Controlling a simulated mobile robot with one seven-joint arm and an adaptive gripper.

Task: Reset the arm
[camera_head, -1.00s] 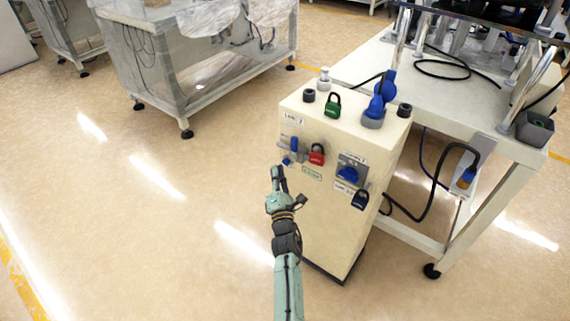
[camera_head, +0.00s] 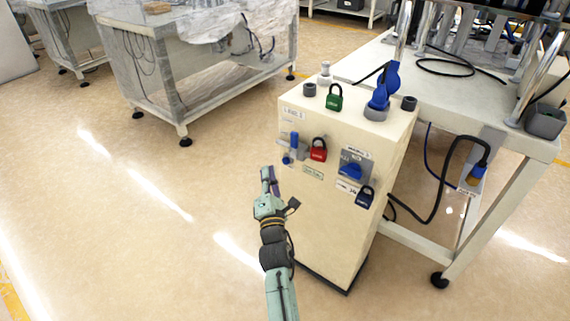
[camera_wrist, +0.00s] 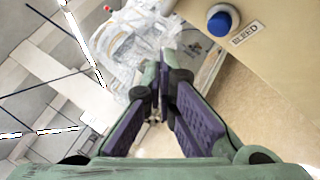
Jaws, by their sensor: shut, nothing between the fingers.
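My gripper (camera_head: 267,176) is shut and empty, at the end of my arm in the head view. It is beside the left face of the cream cabinet (camera_head: 325,235), lower than the blue-handled valve (camera_head: 289,150), with floor visible to its left. In the wrist view my gripper's purple-padded fingers (camera_wrist: 164,92) come together with nothing held. A blue round knob (camera_wrist: 222,20) and a "BLEED" label (camera_wrist: 247,34) on the cabinet show at the upper right there.
The cabinet carries a red padlock (camera_head: 318,150), a green padlock (camera_head: 334,97), a dark blue padlock (camera_head: 365,197) and a blue plug (camera_head: 380,92). A white table (camera_head: 470,110) stands right of it. A plastic-wrapped bench (camera_head: 200,75) stands behind left. The floor at left (camera_head: 100,220) is clear.

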